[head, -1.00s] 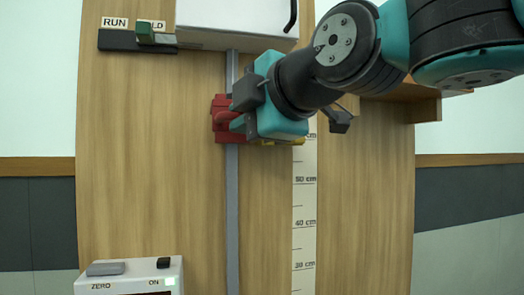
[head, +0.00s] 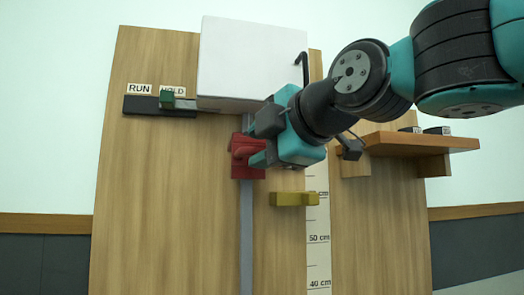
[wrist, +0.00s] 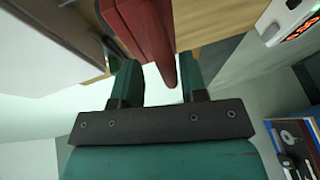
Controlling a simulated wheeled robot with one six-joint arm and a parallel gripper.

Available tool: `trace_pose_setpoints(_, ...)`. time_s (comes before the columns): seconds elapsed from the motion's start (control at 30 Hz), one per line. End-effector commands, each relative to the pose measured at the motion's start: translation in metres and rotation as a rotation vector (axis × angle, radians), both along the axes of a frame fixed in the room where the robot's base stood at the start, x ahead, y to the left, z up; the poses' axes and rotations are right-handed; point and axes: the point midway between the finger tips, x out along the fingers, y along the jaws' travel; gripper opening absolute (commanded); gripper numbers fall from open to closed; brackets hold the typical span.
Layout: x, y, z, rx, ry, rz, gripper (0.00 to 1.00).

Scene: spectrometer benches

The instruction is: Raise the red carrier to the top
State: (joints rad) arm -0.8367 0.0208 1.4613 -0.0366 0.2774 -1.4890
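The red carrier (head: 246,158) sits on the grey vertical rail (head: 246,225), just below the white box. Its red handle (wrist: 167,62) points out between the two fingers of my gripper (wrist: 158,85) in the wrist view. The fingers stand apart. The handle lies close against the right finger, and a pale gap shows between it and the left finger. My gripper also shows in the head view (head: 256,158), reaching the carrier from the right and hiding part of it.
The white box (head: 245,60) with a black handle overhangs the rail top. A yellow block (head: 293,199) juts out below right of the carrier, by the centimetre scale (head: 318,258). A green slider (head: 167,100) sits near HOLD at upper left. A wooden shelf (head: 420,145) stands right.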

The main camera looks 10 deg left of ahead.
Motion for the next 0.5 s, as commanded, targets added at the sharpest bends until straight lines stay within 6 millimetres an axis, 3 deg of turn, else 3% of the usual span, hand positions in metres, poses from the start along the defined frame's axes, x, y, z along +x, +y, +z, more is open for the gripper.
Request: trace_pose_setpoints(0.5, -0.0044, -0.0067, -0.0046, -0.007, 0.008, -0.003, 0.39)
